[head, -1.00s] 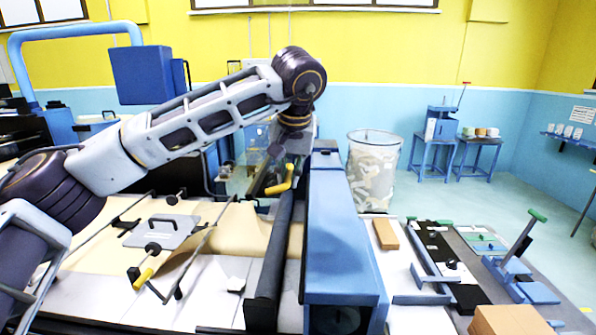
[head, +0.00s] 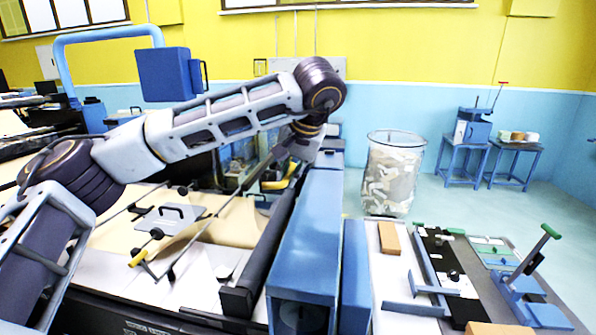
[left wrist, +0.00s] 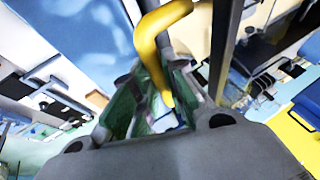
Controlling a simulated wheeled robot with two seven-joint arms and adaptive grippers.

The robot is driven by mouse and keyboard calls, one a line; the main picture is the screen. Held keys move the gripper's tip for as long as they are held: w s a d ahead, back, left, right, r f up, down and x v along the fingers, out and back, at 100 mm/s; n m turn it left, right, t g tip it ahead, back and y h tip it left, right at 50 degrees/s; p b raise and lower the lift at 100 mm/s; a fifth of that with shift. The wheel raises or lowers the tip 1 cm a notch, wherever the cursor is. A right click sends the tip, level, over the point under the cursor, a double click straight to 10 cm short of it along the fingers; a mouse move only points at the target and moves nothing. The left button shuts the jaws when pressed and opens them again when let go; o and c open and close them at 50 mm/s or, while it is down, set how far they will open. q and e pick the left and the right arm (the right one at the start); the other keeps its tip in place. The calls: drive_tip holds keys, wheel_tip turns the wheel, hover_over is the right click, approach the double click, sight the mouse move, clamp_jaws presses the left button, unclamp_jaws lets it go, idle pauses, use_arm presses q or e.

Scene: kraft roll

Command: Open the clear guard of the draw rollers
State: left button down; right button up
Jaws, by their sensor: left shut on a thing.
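My left gripper (head: 284,165) is at the far end of the long dark roller (head: 262,255). It is shut on a bent yellow handle (head: 292,176), partly hidden by the gripper in the head view. In the left wrist view the yellow handle (left wrist: 150,52) runs down between the green-padded fingers of the gripper (left wrist: 155,100). A see-through area (head: 233,165) beside the handle looks like the clear guard. Its edges are faint and partly behind my arm, so I cannot tell how far it is tilted. My right gripper is not in view.
A long blue housing (head: 308,240) runs beside the roller. A grey plate with a handle (head: 168,218) and thin rods lie over the brown paper (head: 225,220) on the left. A clear bin of scraps (head: 391,175) stands beyond. A side bench (head: 388,290) holds small fixtures.

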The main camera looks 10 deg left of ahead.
use_arm(q)
drive_tip(key=shift+f, duration=0.45)
drive_tip(key=c, duration=1.8)
unclamp_jaws()
drive_tip(key=shift+c, duration=0.2)
drive_tip(key=o, duration=0.4)
drive_tip(key=shift+w+a, duration=0.15)
drive_tip(key=shift+a, duration=0.1)
drive_tip(key=shift+r, duration=0.15)
drive_tip(key=shift+d+r, duration=0.15)
drive_tip(key=shift+v, duration=5.8)
